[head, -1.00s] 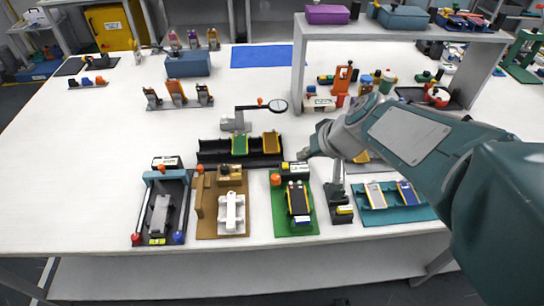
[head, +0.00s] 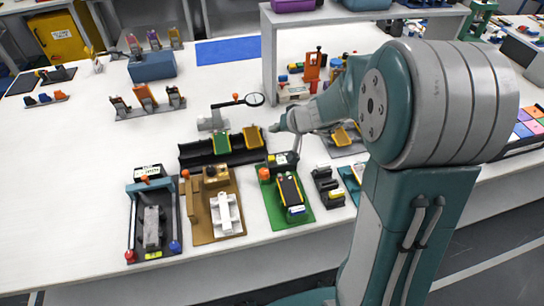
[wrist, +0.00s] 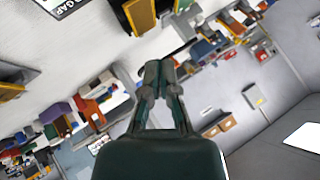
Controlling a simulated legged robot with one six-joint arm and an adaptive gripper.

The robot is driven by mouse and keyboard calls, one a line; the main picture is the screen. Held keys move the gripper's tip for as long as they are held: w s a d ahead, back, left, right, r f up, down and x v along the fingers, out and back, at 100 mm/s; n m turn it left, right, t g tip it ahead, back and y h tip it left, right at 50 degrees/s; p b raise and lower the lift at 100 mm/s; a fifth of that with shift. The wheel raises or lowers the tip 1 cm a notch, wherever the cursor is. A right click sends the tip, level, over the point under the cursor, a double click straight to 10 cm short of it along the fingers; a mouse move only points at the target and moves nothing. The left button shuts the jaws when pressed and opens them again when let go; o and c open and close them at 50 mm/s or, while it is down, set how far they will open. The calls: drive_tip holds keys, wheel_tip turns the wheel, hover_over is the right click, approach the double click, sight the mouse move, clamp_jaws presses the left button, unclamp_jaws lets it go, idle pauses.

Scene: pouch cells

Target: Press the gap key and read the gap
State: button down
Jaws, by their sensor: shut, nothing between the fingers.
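The green board (head: 304,214) holds a black and yellow pouch cell (head: 289,189). An orange knob (head: 264,173) stands at its back left. A small display box (head: 281,158) sits at the board's back edge; its reading is too small to make out. In the wrist view a label reading GAP (wrist: 66,6) shows at the top left, cut by the frame edge. I cannot make out the gap key itself. My gripper (head: 277,126) is above and behind the display box, apart from it. In the wrist view my gripper (wrist: 160,70) is shut and empty.
A black tray (head: 200,158) with green and yellow cells lies behind the boards. A magnifier (head: 254,99) stands behind it. Brown (head: 204,233) and dark (head: 155,250) fixtures stand left, a black stand (head: 327,187) right. A grey shelf frame (head: 268,60) rises behind.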

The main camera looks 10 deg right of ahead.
sight(272, 159)
drive_tip(key=f, duration=0.1)
drive_tip(key=a+f, duration=0.1)
drive_tip(key=f, duration=0.1)
drive_tip(key=shift+a+f, duration=0.25)
drive_tip(key=shift+a, duration=0.1)
drive_tip(key=f, duration=0.2)
drive_tip(key=d+f, duration=0.1)
drive_tip(key=f, duration=0.1)
drive_tip(key=shift+f, duration=0.35)
drive_tip(key=shift+a+f, duration=0.3)
drive_tip(key=shift+d, duration=0.2)
drive_tip(key=shift+f, duration=0.1)
idle(0.4)
drive_tip(key=shift+f, duration=0.25)
